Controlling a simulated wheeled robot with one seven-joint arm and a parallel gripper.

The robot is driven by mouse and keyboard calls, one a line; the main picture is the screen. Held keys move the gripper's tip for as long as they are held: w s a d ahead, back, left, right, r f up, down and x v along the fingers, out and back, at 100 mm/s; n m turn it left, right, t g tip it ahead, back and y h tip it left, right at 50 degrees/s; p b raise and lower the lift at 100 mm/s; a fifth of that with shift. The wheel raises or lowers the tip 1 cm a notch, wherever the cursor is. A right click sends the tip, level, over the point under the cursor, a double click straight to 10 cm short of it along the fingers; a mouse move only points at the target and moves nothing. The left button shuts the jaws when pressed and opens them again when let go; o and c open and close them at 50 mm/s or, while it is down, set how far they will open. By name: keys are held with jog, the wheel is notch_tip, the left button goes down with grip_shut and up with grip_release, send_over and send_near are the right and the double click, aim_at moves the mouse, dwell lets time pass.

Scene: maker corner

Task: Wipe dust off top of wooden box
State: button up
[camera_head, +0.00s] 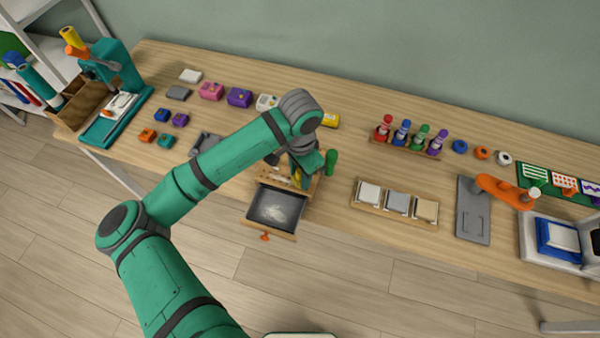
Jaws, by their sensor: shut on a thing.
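The wooden box (313,190) stands at the table's front edge, partly hidden by my gripper and arm. Pale smudges show on its top. Its dark-floored drawer (277,208) is pulled out toward the front, with an orange knob, and a pale dusty patch lies on the drawer floor. My gripper (301,174) is over the box top, pointing down. It is shut on a small yellow thing (297,179), mostly hidden by the gripper, so its shape and whether it touches the top cannot be told.
A green upright thing (331,162) stands close to the right of my gripper. A tray of pale blocks (395,205) lies to the right, with a rack of coloured bottles (410,140) behind. A grey holder (205,147) and small coloured blocks are to the left.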

jog(key=shift+f, duration=0.95)
jog(key=shift+w+a+r, duration=0.1)
jog(key=shift+w+a, duration=0.2)
jog(key=shift+a, duration=0.6)
jog(key=shift+w+a+r, duration=0.1)
jog(key=shift+w+a, duration=0.15)
jog(key=shift+a, duration=0.6)
jog(key=shift+w+a+f, duration=0.1)
jog(key=shift+w+a, duration=0.25)
jog(key=shift+a, duration=0.75)
jog(key=shift+w+a+f, duration=0.1)
jog(key=shift+w+a, duration=0.3)
jog(key=shift+a, duration=0.7)
jog(key=shift+w+a, duration=0.35)
jog(key=shift+a, duration=0.75)
